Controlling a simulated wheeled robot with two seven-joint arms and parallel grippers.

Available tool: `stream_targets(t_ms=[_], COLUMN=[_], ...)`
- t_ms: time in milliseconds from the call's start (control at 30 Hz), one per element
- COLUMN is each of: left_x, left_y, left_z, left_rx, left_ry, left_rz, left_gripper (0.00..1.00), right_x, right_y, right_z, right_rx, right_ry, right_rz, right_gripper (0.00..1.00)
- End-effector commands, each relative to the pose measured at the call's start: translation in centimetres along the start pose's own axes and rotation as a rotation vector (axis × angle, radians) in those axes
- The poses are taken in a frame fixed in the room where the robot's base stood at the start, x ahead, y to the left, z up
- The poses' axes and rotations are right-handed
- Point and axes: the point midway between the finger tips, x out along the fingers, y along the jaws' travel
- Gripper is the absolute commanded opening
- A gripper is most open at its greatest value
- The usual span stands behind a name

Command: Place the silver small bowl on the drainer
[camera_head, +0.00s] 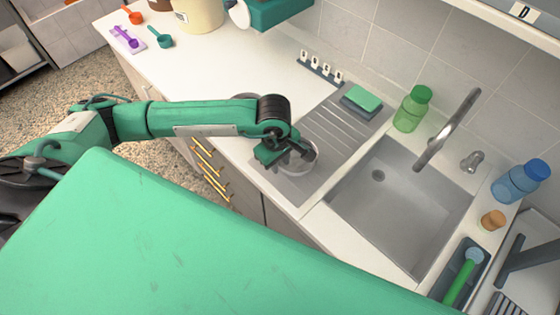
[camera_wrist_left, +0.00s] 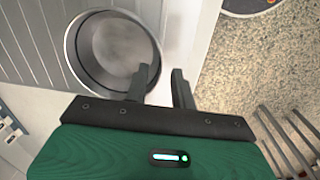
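The silver small bowl (camera_head: 298,157) is at the near end of the grey ridged drainer (camera_head: 335,125), partly hidden by my left gripper. In the left wrist view the bowl (camera_wrist_left: 105,50) looks upright and empty, over the drainer surface (camera_wrist_left: 35,45) near its edge. My left gripper (camera_head: 287,150) is at the bowl's rim. In the left wrist view its fingers (camera_wrist_left: 160,78) are parted, one over the inside of the bowl and one outside the rim, with a gap between them. My right gripper does not show.
A green sponge (camera_head: 364,98) lies at the drainer's far end. A green bottle (camera_head: 412,108) stands beside it. The sink (camera_head: 400,205) with its tap (camera_head: 447,130) is to the right. The counter on the left (camera_head: 215,75) is largely clear.

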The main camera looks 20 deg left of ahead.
Motion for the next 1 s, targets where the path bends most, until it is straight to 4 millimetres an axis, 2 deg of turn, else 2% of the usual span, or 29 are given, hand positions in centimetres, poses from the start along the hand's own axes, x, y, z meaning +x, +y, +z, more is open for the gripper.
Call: stream_targets(t_ms=[33, 200, 400, 500, 700, 1000], left_x=[-0.6, -4.4, -8.5, -9.8, -11.2, -11.2], left_y=[0.2, 0.1, 0.1, 0.1, 0.0, 0.0], left_z=[-0.1, -0.1, 0.0, 0.0, 0.0, 0.0], left_rx=[0.001, 0.002, 0.002, 0.001, 0.001, 0.0], left_ry=[0.001, 0.002, 0.002, 0.001, 0.0, 0.0], left_rz=[0.008, 0.01, 0.007, 0.005, 0.002, 0.002], left_gripper=[0.25, 0.25, 0.25, 0.25, 0.25, 0.25], right_x=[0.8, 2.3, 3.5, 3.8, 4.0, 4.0], right_y=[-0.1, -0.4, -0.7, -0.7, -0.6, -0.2], right_z=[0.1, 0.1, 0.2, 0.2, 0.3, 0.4], right_rx=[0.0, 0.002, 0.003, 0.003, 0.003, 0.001], right_ry=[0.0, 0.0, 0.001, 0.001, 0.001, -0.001], right_rz=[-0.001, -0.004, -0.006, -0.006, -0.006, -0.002], right_gripper=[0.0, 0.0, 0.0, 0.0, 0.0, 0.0])
